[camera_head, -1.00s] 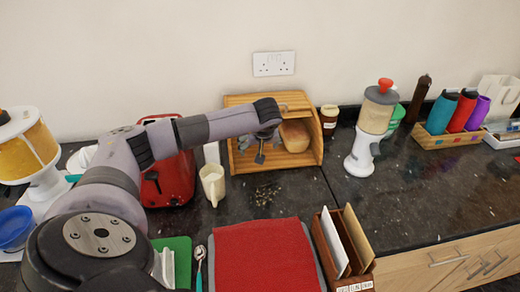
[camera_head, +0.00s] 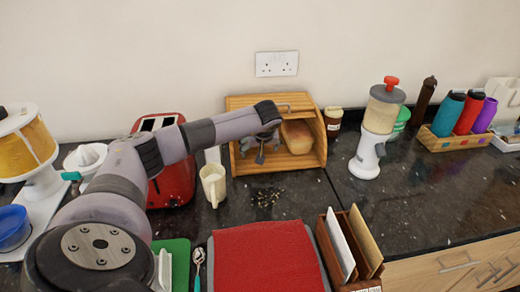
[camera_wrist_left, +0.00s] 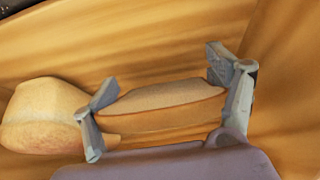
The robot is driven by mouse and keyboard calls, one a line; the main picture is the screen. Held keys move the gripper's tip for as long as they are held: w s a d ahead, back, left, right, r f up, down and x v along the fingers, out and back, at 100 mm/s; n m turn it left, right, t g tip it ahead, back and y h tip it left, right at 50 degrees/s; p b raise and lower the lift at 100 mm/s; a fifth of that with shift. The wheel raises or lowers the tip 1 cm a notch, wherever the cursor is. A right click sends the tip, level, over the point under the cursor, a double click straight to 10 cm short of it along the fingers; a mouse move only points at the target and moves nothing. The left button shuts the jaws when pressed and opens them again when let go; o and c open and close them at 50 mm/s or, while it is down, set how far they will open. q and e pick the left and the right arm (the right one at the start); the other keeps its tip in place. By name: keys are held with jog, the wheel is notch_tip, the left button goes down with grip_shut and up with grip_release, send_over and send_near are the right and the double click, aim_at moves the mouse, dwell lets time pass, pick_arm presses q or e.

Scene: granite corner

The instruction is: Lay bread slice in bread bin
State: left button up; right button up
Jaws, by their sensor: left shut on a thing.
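The wooden bread bin (camera_head: 318,150) stands open against the wall in the head view. A loaf (camera_head: 297,136) lies inside it at the right; it also shows at the left of the left wrist view (camera_wrist_left: 42,112). My left gripper (camera_head: 262,147) is inside the bin's opening, left of the loaf. In the left wrist view it is shut on the bread slice (camera_wrist_left: 160,105), one finger at each end. The slice is close to the bin's wooden interior; I cannot tell whether it touches the floor. The slice is hidden in the head view. My right gripper is out of view.
A red toaster (camera_head: 172,180) and a cream mug (camera_head: 213,184) stand left of the bin. A jar (camera_head: 333,120) and a white dispenser (camera_head: 372,140) stand to its right. Crumbs (camera_head: 265,198) lie on the dark counter before it, with a red mat (camera_head: 265,258) nearer.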

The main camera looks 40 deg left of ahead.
pick_arm(q)
jog(key=o, duration=1)
jog(key=shift+s+d+r+p, duration=0.4)
jog(key=shift+d+r+p, duration=0.15)
jog(key=shift+r+p, duration=0.15)
jog(key=shift+s+d+r+p, duration=0.9)
jog(key=shift+d+r+p, duration=0.05)
jog(key=shift+d+p, duration=0.15)
jog(key=shift+s+d+r+p, duration=0.85)
jog(key=shift+d+r+p, duration=0.1)
jog(key=shift+d, duration=0.1)
jog(key=shift+s+d, duration=0.15)
jog(key=shift+d, duration=0.05)
